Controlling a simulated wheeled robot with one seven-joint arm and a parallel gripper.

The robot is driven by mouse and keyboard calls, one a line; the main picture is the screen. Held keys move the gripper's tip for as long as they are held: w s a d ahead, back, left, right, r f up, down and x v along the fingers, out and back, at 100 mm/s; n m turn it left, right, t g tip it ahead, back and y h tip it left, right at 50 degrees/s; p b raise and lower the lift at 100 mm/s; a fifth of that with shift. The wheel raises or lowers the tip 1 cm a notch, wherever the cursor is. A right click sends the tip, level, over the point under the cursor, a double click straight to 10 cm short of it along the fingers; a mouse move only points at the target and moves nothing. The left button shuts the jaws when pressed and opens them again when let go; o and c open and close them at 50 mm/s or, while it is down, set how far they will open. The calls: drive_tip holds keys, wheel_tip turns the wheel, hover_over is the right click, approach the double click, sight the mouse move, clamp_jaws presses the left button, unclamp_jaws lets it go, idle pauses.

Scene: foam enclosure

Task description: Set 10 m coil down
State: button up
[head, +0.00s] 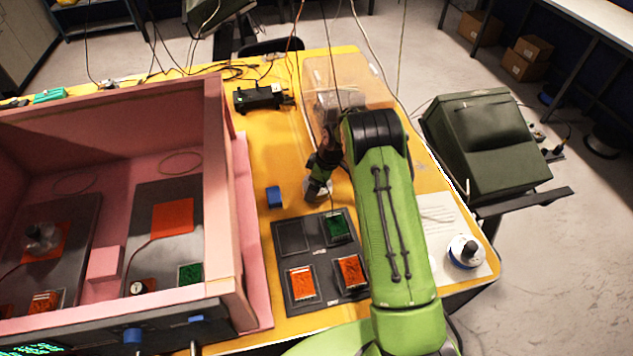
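My gripper (318,190) hangs beyond the far edge of a dark four-slot tray (325,262). Its fingertips are small and partly hidden by my arm, so I cannot tell whether they are apart or hold anything. The tray has an empty slot (293,237) at far left, a green board (338,228) at far right, and an orange-red board (302,283) and another orange-red board (350,271) in the near slots. Labels are too small to read, so I cannot tell which piece is the 10 m coil.
A pink foam enclosure (232,200) stands at left, with an orange square (172,217) and a green board (190,273) inside. A blue block (274,196) lies near the tray. A black device (258,97) and a clear orange-tinted box (345,80) are farther back. A blue-white knob (464,250) stands right.

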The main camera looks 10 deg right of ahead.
drive_tip(key=o, duration=0.8)
drive_tip(key=shift+f, duration=0.1)
drive_tip(key=v, duration=1.2)
wheel_tip(320, 180, up, 9)
drive_tip(key=m, duration=0.2)
hover_over(327, 186)
drive_tip(key=s+a, duration=0.1)
drive_tip(key=s, duration=0.3)
drive_tip(key=s+a+r+m+t+h, duration=0.1)
drive_tip(key=s+a+r+m+t, duration=0.15)
drive_tip(key=s+r, duration=0.6)
drive_tip(key=s+d+m+t+h, duration=0.1)
drive_tip(key=s+m, duration=0.5)
drive_tip(key=s, duration=1.5)
drive_tip(key=shift+d+m+h, duration=0.2)
drive_tip(key=shift+m+h, duration=0.1)
drive_tip(key=shift+m, duration=0.05)
